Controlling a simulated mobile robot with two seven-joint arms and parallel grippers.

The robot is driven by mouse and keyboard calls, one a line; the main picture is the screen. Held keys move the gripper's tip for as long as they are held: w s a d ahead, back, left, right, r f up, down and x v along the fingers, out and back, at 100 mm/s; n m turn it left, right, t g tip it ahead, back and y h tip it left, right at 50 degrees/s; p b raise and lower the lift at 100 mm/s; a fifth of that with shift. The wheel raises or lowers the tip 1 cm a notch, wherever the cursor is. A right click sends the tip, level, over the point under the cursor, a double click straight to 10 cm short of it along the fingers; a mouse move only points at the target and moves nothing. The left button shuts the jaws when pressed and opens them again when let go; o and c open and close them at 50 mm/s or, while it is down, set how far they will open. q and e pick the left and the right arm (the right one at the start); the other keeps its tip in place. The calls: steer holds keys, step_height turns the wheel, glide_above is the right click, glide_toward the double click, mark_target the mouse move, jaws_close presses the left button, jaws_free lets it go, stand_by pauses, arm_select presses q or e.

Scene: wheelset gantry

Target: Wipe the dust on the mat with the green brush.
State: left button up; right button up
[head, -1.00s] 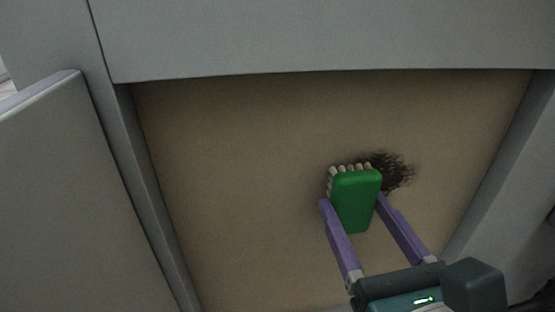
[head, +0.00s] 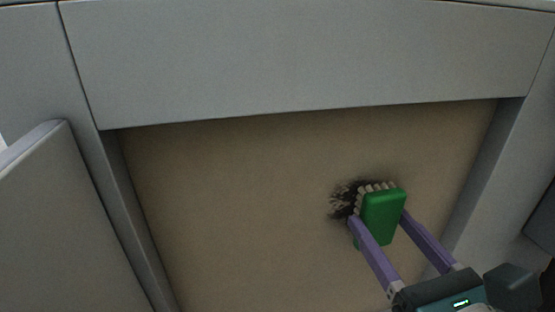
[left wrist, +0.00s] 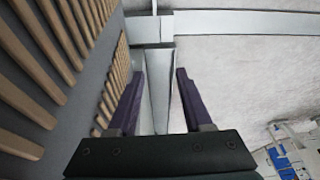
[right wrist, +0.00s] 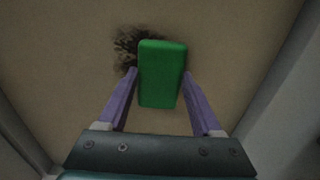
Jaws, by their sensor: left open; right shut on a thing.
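The green brush (head: 383,214) with pale bristles is held between the purple fingers of my right gripper (head: 378,222), which is shut on it. The dark dust patch (head: 342,202) lies on the tan mat (head: 230,200), just left of the brush and partly behind its bristles. In the right wrist view, the brush (right wrist: 161,75) covers part of the dust (right wrist: 127,45). Whether the bristles touch the mat is hard to tell. My left gripper (left wrist: 159,82) is open and empty in the left wrist view, away from the mat.
Grey walls frame the mat: a broad panel (head: 300,60) above, a side wall at right (head: 490,180) and an upright panel (head: 60,220) at left. The left part of the mat is clear. Wooden slats (left wrist: 60,50) stand left of my left gripper.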

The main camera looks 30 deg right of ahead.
mark_target(370, 212)
steer(key=shift+s+d+r+p, duration=0.1)
steer(key=shift+d+r+p, duration=0.5)
steer(key=shift+p, duration=0.75)
steer(key=shift+w+a+r, duration=0.15)
steer(key=shift+w+a, duration=0.05)
steer(key=shift+a, duration=0.75)
steer(key=shift+w+a, duration=0.2)
steer(key=shift+a, duration=0.55)
steer(key=shift+w+a, duration=0.15)
steer(key=shift+a, duration=0.6)
steer(key=shift+w+a, duration=0.15)
steer(key=shift+a, duration=0.45)
steer(key=shift+w+a, duration=0.15)
steer(key=shift+a, duration=0.4)
steer(key=shift+d+r+p, duration=0.1)
steer(key=shift+r+p, duration=0.6)
steer(key=shift+p, duration=0.3)
steer(key=shift+s+d+f, duration=0.1)
steer(key=shift+s+d, duration=0.1)
steer(key=shift+d, duration=0.7)
steer(key=shift+s+d, duration=0.2)
steer(key=shift+d, duration=0.65)
steer(key=shift+s+d+p, duration=0.2)
steer(key=shift+d, duration=0.55)
steer(key=shift+s+d+p, duration=0.2)
steer(key=shift+d, duration=0.55)
steer(key=d, duration=0.2)
steer(key=s+d, duration=0.1)
steer(key=shift+d, duration=0.4)
